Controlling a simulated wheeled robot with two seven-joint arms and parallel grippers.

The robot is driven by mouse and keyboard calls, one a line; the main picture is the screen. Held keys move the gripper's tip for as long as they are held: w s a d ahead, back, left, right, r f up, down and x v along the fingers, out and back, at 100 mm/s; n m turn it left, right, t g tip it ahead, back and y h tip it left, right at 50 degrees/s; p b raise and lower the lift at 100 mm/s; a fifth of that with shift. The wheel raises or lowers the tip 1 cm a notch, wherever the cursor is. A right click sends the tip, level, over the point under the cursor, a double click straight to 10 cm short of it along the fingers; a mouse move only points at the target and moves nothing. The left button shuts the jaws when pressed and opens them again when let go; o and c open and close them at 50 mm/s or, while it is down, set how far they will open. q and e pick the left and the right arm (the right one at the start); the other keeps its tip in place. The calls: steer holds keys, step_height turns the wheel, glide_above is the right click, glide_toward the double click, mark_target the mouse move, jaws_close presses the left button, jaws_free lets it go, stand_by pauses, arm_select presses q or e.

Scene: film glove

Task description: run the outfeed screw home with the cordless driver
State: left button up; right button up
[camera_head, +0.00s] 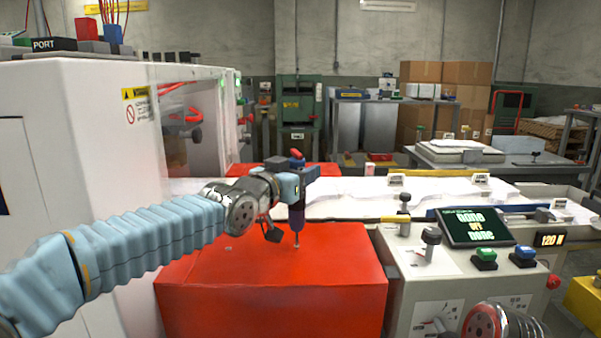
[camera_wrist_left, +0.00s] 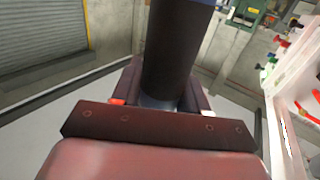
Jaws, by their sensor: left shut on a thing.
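My left gripper (camera_head: 296,186) is shut on the cordless driver (camera_head: 297,215), a dark purple-blue tool with a red piece on top. I hold it about upright, bit down, over the red box-shaped housing (camera_head: 335,262). The driver's silver tip ends at or just above the red top; I cannot tell whether it touches a screw. A small pale spot (camera_head: 228,248) on the red top, left of the driver, may be a screw head. In the left wrist view the driver's dark body (camera_wrist_left: 180,50) rises between the fingers (camera_wrist_left: 160,110).
A white machine cabinet (camera_head: 85,130) stands close on the left. On the right is a control panel with a dark screen (camera_head: 475,228), a green button (camera_head: 484,258), a blue button (camera_head: 523,255) and black knobs. A white film bed (camera_head: 350,195) runs behind the red housing.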

arm_select(q)
steer(key=shift+f+b, duration=0.6)
steer(key=shift+b, duration=1.4)
stand_by(3.0)
steer(key=shift+r, duration=0.1)
steer(key=shift+r+p, duration=2.35)
steer(key=shift+r, duration=0.6)
